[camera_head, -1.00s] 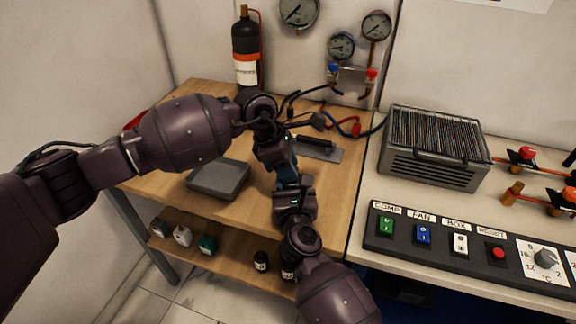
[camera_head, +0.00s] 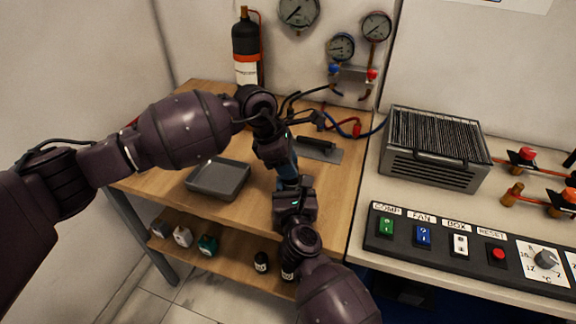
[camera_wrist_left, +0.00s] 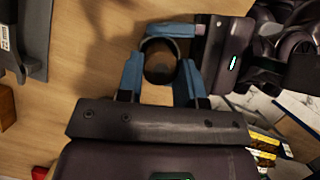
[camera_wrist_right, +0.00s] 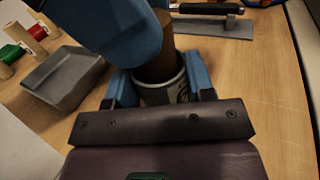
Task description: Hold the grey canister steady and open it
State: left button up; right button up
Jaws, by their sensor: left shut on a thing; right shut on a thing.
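The grey canister (camera_wrist_right: 163,91), with a pale rim and dark markings, stands between the blue fingers of my right gripper (camera_wrist_right: 160,88), which is shut on it. A brown cylindrical part (camera_wrist_right: 160,60) rises above it towards a blue finger of my left gripper. In the left wrist view, the fingers of my left gripper (camera_wrist_left: 160,75) flank a round grey ring with a dark inside (camera_wrist_left: 160,62), at the canister's top. I cannot tell whether this ring is a lid or the canister's rim. In the head view both grippers meet over the bench, and my arms hide the canister.
A shallow grey tray (camera_head: 218,192) lies left of the grippers; a trowel-like tool (camera_head: 320,150) lies behind them. A black bottle (camera_head: 246,45) stands at the back. Small jars stand on the lower shelf (camera_head: 225,258). A control panel (camera_head: 440,262) and grille box (camera_head: 432,170) are on the right.

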pick_arm(q)
jog(key=shift+r, duration=0.75)
jog(key=shift+r, duration=2)
pick_arm(e)
jog(key=o, duration=1.4)
jog(key=shift+c, duration=0.2)
